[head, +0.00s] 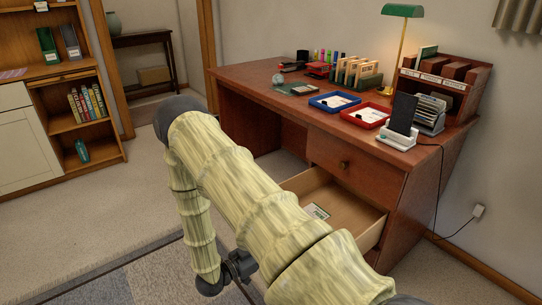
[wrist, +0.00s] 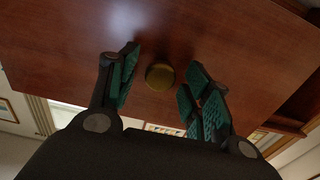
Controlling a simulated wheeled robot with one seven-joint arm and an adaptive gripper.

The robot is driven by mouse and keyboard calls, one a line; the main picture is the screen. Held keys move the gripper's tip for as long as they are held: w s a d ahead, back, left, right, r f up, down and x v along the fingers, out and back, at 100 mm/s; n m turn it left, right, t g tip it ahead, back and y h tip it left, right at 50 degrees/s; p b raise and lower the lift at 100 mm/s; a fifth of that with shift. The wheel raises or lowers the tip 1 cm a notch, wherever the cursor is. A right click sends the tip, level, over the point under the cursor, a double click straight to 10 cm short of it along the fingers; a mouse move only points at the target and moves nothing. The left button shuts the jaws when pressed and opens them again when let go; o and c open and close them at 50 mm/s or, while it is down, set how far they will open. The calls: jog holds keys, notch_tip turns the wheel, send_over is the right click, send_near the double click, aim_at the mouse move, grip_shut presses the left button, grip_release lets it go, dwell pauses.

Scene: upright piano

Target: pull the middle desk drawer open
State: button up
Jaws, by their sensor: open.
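The desk (head: 250,76) stands at the right in the head view. Its upper drawer (head: 355,168) is shut, with a round knob on it. Below it a drawer (head: 340,200) stands open, with a small card or packet inside; my arm hides its front. My gripper (head: 240,266) shows in part as a dark shape beside my arm, its fingers mostly hidden. In the wrist view my gripper (wrist: 160,92) is open, with green-padded fingers on either side of a round brass knob (wrist: 160,77) on a red-brown panel. Gaps show between the knob and both fingers.
The desk top holds a blue tray (head: 334,102), a red tray (head: 366,115), a phone stand (head: 396,136) and a lamp (head: 402,12). A bookshelf (head: 82,163) stands at the left. Carpet between the bookshelf and desk is clear. A cord runs to the wall at right.

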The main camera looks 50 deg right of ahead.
jog(key=v, duration=1.2)
dwell(0.4)
jog(key=s+a+f+n+t+y, duration=0.1)
jog(key=a+f+n+t+y, duration=0.2)
jog(key=f+n+t+y, duration=0.25)
jog(key=s+a+f+n+t+y, duration=0.1)
jog(key=a+f+n+t+y, duration=0.15)
jog(key=f+n+y, duration=0.4)
jog(key=s+a+f+n+g+y, duration=0.25)
jog(key=s+a+n, duration=0.2)
jog(key=s, duration=0.45)
jog(key=s+a+f+n+g+y, duration=0.25)
jog(key=s+a, duration=0.35)
jog(key=s, duration=0.3)
notch_tip(320, 180, up, 29)
jog(key=n+p, duration=0.1)
jog(key=p, duration=2.8)
jog(key=shift+s+r+t+y, duration=0.2)
jog(key=shift+t+y, duration=0.1)
jog(key=shift+t, duration=0.1)
